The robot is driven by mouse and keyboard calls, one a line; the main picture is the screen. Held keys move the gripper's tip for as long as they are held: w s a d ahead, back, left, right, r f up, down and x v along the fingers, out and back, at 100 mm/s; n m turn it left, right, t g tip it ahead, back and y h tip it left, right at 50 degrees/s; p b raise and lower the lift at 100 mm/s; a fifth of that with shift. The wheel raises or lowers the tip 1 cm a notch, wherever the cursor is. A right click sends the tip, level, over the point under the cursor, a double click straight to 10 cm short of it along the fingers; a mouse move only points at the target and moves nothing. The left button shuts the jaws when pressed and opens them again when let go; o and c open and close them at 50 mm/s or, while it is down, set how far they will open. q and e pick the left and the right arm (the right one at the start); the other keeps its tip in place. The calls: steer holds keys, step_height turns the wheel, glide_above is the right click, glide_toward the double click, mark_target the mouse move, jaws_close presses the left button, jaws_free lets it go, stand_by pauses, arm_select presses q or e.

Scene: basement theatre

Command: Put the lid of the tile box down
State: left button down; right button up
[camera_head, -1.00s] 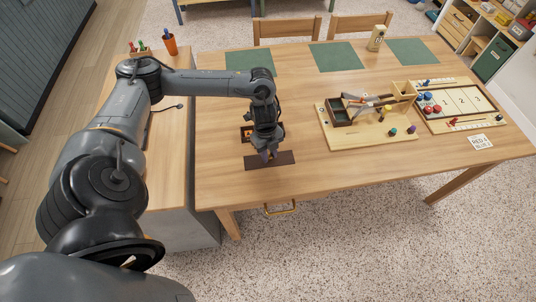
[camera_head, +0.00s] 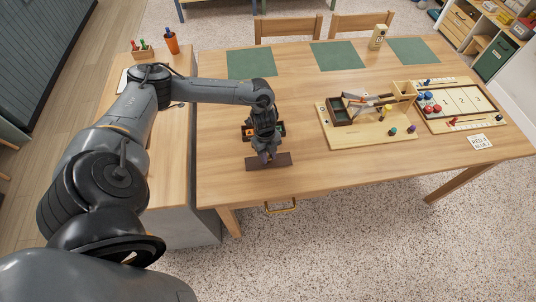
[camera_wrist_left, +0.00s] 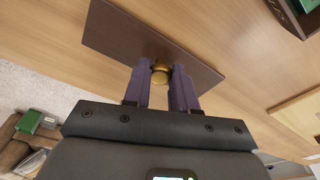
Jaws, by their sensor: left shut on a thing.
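The lid is a dark brown flat board (camera_head: 281,160) with a round brass knob (camera_wrist_left: 160,74). My left gripper (camera_head: 267,157) is shut on the knob, its two purple-grey fingers on either side of it in the left wrist view (camera_wrist_left: 161,85). The lid is low over the near left part of the table; I cannot tell if it touches. The dark tile box (camera_head: 247,133) stands uncovered just behind the lid, partly hidden by my gripper. A corner of it with green tiles shows in the wrist view (camera_wrist_left: 298,22). My right gripper is out of view.
A wooden board (camera_head: 347,143) with a dark tray and pegs lies to the right, then a game board (camera_head: 462,121) and a white card (camera_head: 480,142). Green mats (camera_head: 251,64) line the far side. Bare table lies between lid and peg board.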

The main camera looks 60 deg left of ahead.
arm_select(q)
steer(key=shift+f, duration=0.15)
steer(key=c, duration=0.9)
jaws_free()
